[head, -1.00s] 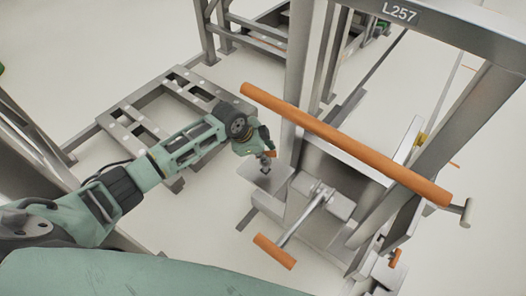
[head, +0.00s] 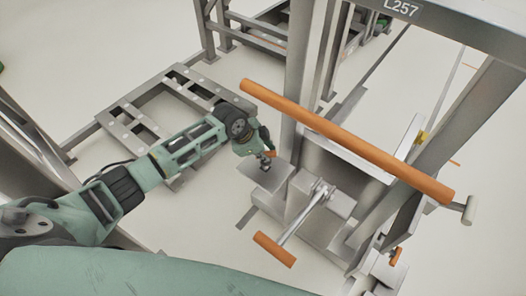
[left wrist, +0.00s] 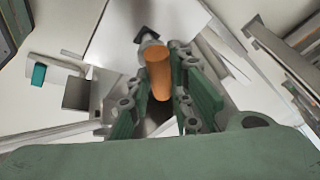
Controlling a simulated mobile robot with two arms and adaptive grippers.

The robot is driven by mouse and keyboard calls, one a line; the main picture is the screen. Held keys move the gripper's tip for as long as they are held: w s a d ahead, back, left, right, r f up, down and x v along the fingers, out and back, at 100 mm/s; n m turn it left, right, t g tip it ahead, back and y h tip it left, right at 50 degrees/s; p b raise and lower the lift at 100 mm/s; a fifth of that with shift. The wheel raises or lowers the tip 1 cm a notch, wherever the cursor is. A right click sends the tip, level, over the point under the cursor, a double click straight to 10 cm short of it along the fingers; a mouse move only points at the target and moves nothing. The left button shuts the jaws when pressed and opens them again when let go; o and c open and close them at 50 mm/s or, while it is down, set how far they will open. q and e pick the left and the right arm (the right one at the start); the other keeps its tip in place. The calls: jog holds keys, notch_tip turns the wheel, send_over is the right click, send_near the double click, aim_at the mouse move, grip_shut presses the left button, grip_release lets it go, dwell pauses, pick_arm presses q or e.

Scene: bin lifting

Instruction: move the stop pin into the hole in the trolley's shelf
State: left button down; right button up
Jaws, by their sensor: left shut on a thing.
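The stop pin has an orange grip (left wrist: 159,76) and a grey shank (left wrist: 148,40), seen in the left wrist view. My left gripper (left wrist: 157,95) is shut on the orange grip. In the head view my left gripper (head: 264,149) holds the pin just above the trolley's small grey shelf (head: 262,176). A dark patch shows at the shank's far end in the wrist view; I cannot tell if it is the hole, or whether the pin touches the shelf. My right gripper is not in view.
The trolley has a long orange push bar (head: 340,140) and a crank with an orange handle (head: 274,249) close to the shelf. Its upright post (head: 296,70) stands just right of my gripper. A low grey frame (head: 140,120) lies left, behind my arm. Bare floor (head: 190,240) shows in front.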

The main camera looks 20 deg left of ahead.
pick_arm(q)
jog(key=shift+f+b, duration=0.85)
jog(key=shift+f, duration=0.5)
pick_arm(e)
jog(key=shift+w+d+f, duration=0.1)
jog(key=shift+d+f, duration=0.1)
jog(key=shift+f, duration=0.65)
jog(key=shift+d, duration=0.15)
pick_arm(q)
jog(key=c, duration=1.5)
grip_release()
jog(key=v, duration=0.8)
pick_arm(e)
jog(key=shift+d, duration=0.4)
